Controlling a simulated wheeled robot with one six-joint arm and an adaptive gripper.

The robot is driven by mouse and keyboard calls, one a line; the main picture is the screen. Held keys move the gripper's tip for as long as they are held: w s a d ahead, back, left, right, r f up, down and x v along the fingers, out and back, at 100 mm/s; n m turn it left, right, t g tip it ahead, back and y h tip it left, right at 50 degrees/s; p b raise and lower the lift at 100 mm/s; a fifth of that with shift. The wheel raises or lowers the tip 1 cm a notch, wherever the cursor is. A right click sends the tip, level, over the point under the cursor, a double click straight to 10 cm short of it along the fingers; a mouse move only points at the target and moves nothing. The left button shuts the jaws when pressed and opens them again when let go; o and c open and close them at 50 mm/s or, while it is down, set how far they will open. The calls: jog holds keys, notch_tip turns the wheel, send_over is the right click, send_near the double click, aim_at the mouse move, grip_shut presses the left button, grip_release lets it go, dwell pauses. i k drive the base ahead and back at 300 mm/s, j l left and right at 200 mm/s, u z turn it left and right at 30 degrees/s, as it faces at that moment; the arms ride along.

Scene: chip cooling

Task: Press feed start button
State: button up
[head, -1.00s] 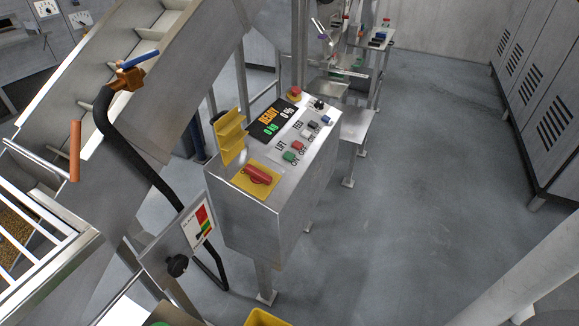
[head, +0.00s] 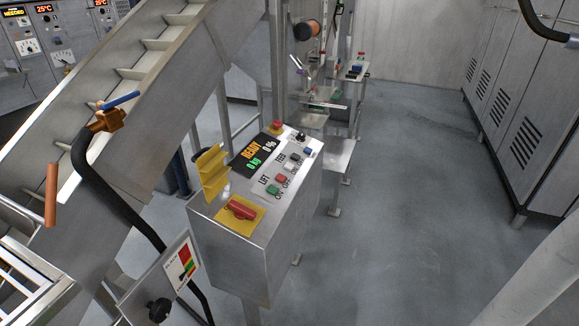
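The control console (head: 228,240) is a grey metal box with a sloped top, in the middle of the head view. A FEED label (head: 281,160) on its top stands beside a white button (head: 289,166) and a dark button (head: 296,158). Which of these starts the feed is too small to read. A LIFT label (head: 265,179) stands beside a green button (head: 273,190) and a red button (head: 281,178). The display (head: 256,151) reads READY in orange, with a green figure below. My gripper is not in view.
The console also carries a red mushroom button (head: 277,126), a black knob (head: 301,137), a blue button (head: 308,152) and a red handle on a yellow plate (head: 240,209). An inclined conveyor (head: 125,95) rises behind at left. Open floor (head: 400,220) lies to the right, before grey lockers (head: 520,120).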

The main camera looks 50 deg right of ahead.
aim_at(288, 165)
jog(key=l, duration=1.35)
